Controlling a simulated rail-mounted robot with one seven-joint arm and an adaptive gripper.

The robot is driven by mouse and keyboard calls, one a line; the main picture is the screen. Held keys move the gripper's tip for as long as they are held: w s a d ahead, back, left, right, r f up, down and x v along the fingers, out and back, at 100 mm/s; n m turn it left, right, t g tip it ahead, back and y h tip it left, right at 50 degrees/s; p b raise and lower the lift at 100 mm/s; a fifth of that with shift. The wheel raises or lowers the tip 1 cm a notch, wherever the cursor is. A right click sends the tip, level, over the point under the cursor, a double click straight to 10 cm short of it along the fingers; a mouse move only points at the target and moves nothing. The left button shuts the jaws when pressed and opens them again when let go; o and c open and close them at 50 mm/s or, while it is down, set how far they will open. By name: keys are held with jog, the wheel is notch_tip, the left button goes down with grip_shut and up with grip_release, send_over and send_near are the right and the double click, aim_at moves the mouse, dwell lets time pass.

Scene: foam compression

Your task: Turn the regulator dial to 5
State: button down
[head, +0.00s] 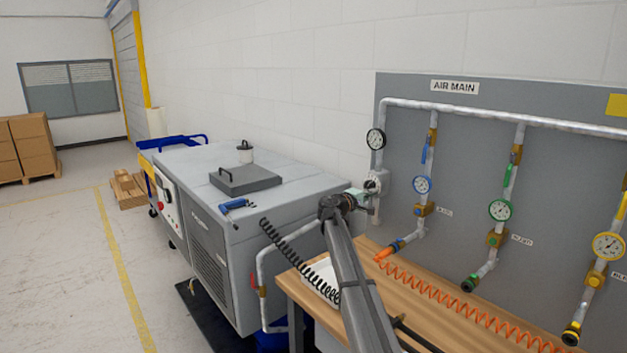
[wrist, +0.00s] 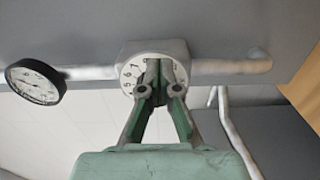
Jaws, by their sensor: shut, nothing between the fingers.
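The regulator (head: 376,180) is a pale box on the pipe at the left side of the grey air main panel. In the wrist view, its white numbered dial (wrist: 127,74) faces me. My gripper (wrist: 166,68) is in front of the dial, its green-padded fingers shut with nothing between them. The fingertips overlap the dial's middle and right, hiding its centre and part of the scale. I cannot tell whether they touch it or what it is set to. In the head view, my gripper (head: 362,194) is just left of the regulator.
A round pressure gauge (head: 376,139) sits above the regulator. Blue, green and yellow drop lines with gauges stand to the right. A wooden bench (head: 420,297) with an orange coiled hose (head: 440,294) lies below. A grey compressor cabinet (head: 270,215) stands left, with a black coiled hose (head: 300,262).

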jog(key=shift+w+a+r+b, duration=0.1)
jog(key=shift+w+a+b, duration=0.05)
jog(key=shift+b, duration=0.2)
dwell(0.7)
jog(key=shift+r+b, duration=0.55)
jog(key=shift+b, duration=1)
jog(key=shift+s+b, duration=0.3)
jog(key=shift+s, duration=0.1)
jog(key=b+v, duration=0.1)
jog(key=v, duration=0.4)
jog(key=shift+s+a, duration=0.1)
jog(key=shift+s, duration=0.2)
